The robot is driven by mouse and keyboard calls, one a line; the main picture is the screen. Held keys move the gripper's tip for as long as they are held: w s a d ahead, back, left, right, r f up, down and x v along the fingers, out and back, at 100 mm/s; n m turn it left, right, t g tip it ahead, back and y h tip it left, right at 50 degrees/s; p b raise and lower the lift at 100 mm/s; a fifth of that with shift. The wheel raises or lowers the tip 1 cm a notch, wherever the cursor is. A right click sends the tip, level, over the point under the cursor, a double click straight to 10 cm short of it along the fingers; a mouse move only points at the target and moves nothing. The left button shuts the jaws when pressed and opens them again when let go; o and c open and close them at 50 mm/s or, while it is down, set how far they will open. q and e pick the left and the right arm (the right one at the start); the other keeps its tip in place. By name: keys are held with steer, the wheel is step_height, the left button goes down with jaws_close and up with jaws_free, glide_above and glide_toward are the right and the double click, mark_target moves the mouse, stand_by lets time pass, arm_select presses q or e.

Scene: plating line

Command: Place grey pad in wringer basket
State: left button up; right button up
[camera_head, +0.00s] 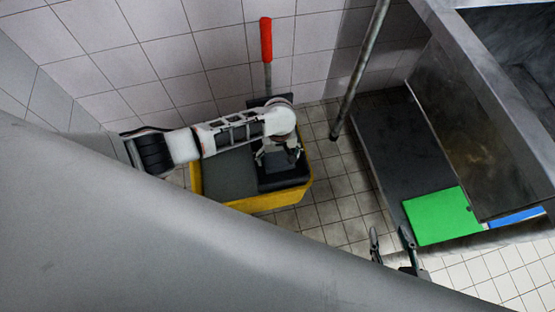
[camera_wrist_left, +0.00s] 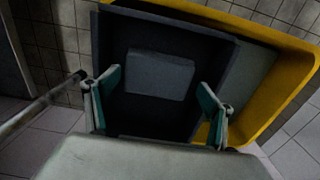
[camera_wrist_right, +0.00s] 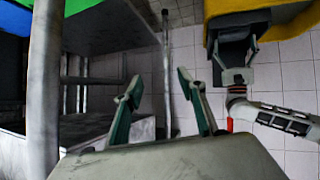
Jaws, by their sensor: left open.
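The grey pad (camera_wrist_left: 160,75) lies flat inside the dark wringer basket (camera_wrist_left: 116,50), near the middle of its floor, in the left wrist view. The basket (camera_head: 287,178) sits on the yellow bucket (camera_head: 250,204) in the head view. My left gripper (camera_head: 279,158) is above the basket, its fingers apart on either side of the pad. In the left wrist view, my left gripper (camera_wrist_left: 160,82) shows clear gaps between both fingers and the pad. My right gripper (camera_head: 390,238) is open and empty, low beside the shelf; it also shows in the right wrist view (camera_wrist_right: 157,84).
The wringer's red handle (camera_head: 266,40) stands up behind the bucket. A metal pole (camera_head: 358,70) rises to its right. A dark shelf (camera_head: 385,135) carries a green board (camera_head: 440,216) and a blue board (camera_head: 515,218). Tiled floor (camera_head: 335,190) is clear between bucket and shelf.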

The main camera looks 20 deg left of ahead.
mark_target(279, 158)
arm_select(q)
step_height(279, 158, up, 9)
steer(key=p, duration=0.4)
steer(key=s+d+r+m+t+h, duration=0.2)
steer(key=s+d+m+h, duration=0.15)
steer(key=d, duration=0.45)
steer(key=s+d+r+m+t+h, duration=0.2)
steer(key=s+d+r+t, duration=0.15)
steer(key=r, duration=0.45)
steer(key=s+a+m+t+y, duration=0.3)
steer(key=s+a+m+t, duration=0.2)
steer(key=s+a, duration=0.8)
steer(key=a+m, duration=0.1)
steer(key=a, duration=0.3)
steer(key=shift+s+a+f+p, duration=0.15)
steer(key=shift+s+a+p, duration=0.1)
steer(key=shift+p, duration=0.05)
arm_select(e)
steer(key=shift+s+d+f+h, duration=0.15)
steer(key=shift+s+d+h, duration=0.15)
steer(key=shift+s+d, duration=0.6)
steer(key=shift+w, duration=0.1)
